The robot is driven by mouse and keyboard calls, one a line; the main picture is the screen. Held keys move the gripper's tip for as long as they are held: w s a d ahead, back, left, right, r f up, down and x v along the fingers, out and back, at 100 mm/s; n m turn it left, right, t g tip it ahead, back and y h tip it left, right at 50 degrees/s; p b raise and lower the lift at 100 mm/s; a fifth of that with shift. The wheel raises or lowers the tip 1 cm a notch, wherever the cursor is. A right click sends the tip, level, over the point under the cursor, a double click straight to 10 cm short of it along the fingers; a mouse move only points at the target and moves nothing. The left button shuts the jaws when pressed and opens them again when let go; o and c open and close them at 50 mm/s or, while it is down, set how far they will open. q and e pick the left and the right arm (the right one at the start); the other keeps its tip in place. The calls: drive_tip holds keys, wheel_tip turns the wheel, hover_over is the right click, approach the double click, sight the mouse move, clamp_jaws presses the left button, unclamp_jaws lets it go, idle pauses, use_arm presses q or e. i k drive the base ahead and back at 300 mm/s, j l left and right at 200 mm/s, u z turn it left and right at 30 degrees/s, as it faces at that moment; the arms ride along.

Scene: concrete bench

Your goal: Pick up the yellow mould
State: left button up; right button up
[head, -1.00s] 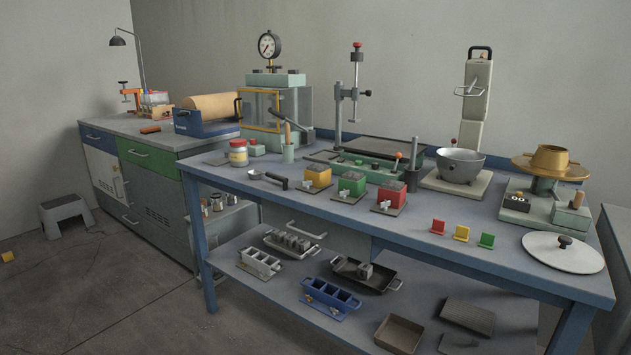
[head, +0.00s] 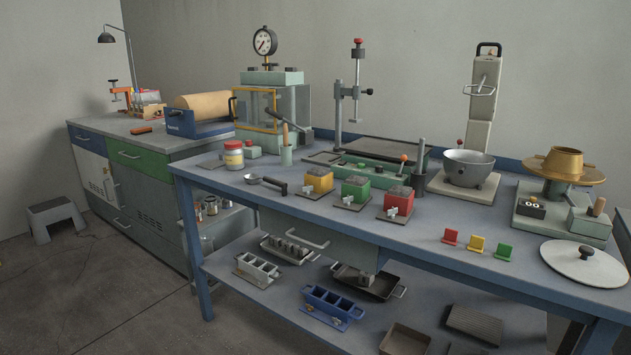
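Neither of my grippers shows in the head view.
The bench (head: 420,231) has clear room along its front edge before the moulds. Red, yellow and green tags (head: 477,243) stand to the right, beside a round white lid (head: 584,263). A grey pot (head: 467,167) and a press (head: 272,108) stand behind. The lower shelf holds trays and moulds.

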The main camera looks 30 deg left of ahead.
sight(321, 179)
drive_tip(key=i+j, duration=0.2)
drive_tip(key=j, duration=0.15)
drive_tip(key=i+j, duration=0.2)
drive_tip(key=j, duration=0.15)
drive_tip(key=i+j+z, duration=0.1)
drive_tip(key=j, duration=0.25)
drive_tip(key=i, duration=0.1)
